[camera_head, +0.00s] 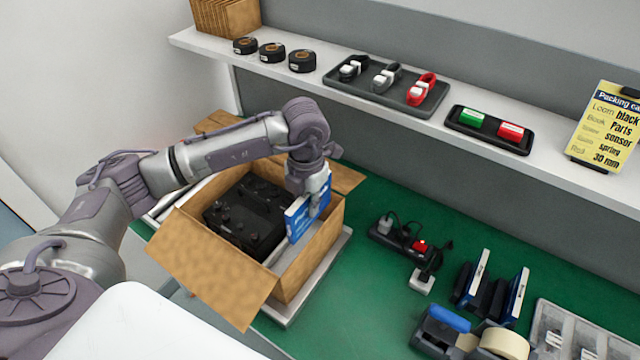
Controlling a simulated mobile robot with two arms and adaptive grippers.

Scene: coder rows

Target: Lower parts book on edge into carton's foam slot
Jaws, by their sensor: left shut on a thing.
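The open carton (318,262) stands on a pale board on the green bench, flaps folded out. A black machine (248,215) fills most of its inside. My left gripper (312,185) reaches in from above, fingers pointing down, and is shut on the top of a blue and white parts book (301,221). The book is upright on edge, beside the machine at the carton's right side. Its lower part is down within the carton walls. The foam slot is hidden, so I cannot tell whether the book's bottom edge is in it. My right gripper is not in view.
A power strip (395,240) with plugs lies right of the carton. Blue-edged books (472,280) stand in a rack, near a tape dispenser (455,335) and a grey tray (540,310). The shelf (420,125) behind holds tape rolls, trays and a yellow packing card (605,125).

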